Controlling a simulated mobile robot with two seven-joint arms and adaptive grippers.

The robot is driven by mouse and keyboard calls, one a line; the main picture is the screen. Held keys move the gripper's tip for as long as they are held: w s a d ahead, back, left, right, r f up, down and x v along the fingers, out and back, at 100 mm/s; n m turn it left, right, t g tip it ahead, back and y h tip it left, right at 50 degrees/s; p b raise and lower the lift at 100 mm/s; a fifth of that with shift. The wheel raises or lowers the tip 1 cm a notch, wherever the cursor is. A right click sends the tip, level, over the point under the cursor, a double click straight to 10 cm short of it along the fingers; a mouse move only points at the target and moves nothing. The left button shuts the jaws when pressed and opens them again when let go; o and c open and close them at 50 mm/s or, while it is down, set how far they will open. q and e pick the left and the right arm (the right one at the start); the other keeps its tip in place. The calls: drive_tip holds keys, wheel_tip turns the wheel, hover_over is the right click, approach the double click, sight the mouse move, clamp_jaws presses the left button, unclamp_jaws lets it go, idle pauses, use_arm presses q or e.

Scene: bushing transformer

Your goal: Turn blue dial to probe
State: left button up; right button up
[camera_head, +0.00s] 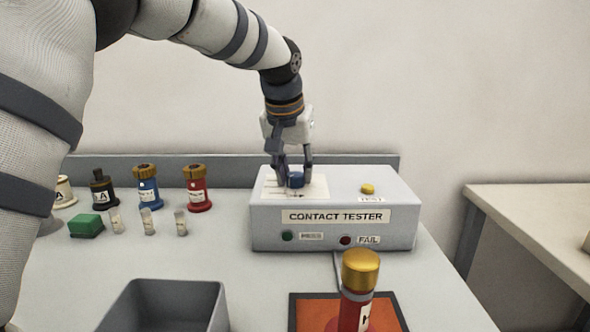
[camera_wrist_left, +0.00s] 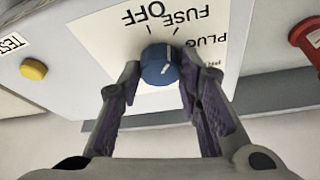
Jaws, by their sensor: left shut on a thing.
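The blue dial (camera_head: 296,180) sits on a white label plate on top of the grey contact tester (camera_head: 300,240). My left gripper (camera_head: 293,172) points down from above with its fingers on either side of the dial, shut on it. The wrist view shows the dial (camera_wrist_left: 160,66) between the fingertips (camera_wrist_left: 160,76). The printed words OFF, FUSE and PLUG appear upside down around it; a further word is mostly hidden by the finger at right. My right gripper is not in view.
The tester has a yellow button (camera_head: 368,189), and green and dark red lamps in front. A red bushing with a gold cap (camera_head: 360,270) stands on an orange mat (camera_head: 315,308). An empty grey bin (camera_head: 170,300) is at front left. Several bushings and small parts stand left.

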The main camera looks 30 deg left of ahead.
use_arm(q)
drive_tip(key=m+h, duration=0.1)
drive_tip(key=m, duration=0.2)
drive_tip(key=m+h, duration=0.1)
drive_tip(key=m, duration=0.2)
drive_tip(key=shift+a+m+h, duration=0.2)
drive_tip(key=shift+m+h, duration=0.1)
drive_tip(key=m, duration=0.1)
drive_tip(key=m+h, duration=0.1)
drive_tip(key=m, duration=0.1)
drive_tip(key=shift+w+f+m+g, duration=0.15)
drive_tip(key=shift+m+g, duration=0.15)
drive_tip(key=shift+g, duration=0.1)
drive_tip(key=m+g+h+b, duration=0.1)
drive_tip(key=m, duration=0.3)
drive_tip(key=shift+a+b, duration=0.1)
drive_tip(key=shift+b, duration=0.25)
drive_tip(key=shift+m+g+h+b, duration=0.3)
drive_tip(key=shift+m+b, duration=0.05)
drive_tip(key=shift+m, duration=0.45)
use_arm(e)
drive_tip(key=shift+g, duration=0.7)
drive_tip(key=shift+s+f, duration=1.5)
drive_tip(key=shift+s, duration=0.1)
use_arm(q)
drive_tip(key=shift+m, duration=0.3)
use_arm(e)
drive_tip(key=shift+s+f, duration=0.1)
